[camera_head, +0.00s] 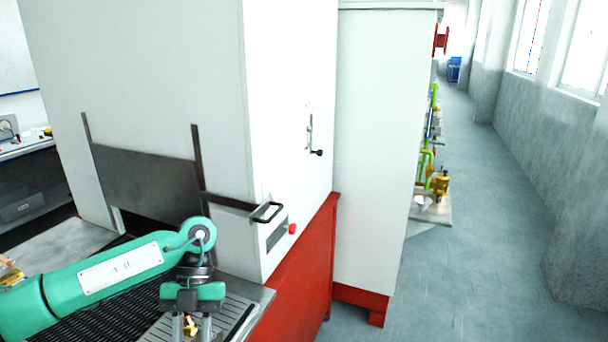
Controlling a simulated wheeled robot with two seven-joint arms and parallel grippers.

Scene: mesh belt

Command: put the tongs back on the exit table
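My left gripper (192,328) points down at the bottom of the view, over a grey slotted metal surface (237,312) beside the dark mesh belt (90,325). Its two fingers stand apart. A small gold-coloured piece (190,325) shows in the gap between them; I cannot tell whether it is touched or lies below. The fingertips are near the lower frame edge. I cannot make out any tongs. My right gripper is not in view.
A white furnace housing (150,80) with a grey door plate (145,180) stands behind the belt. A black handle (266,211) and red button (292,229) are on its right. Gold-coloured parts (10,275) show at the left edge. The right aisle floor (480,240) is clear.

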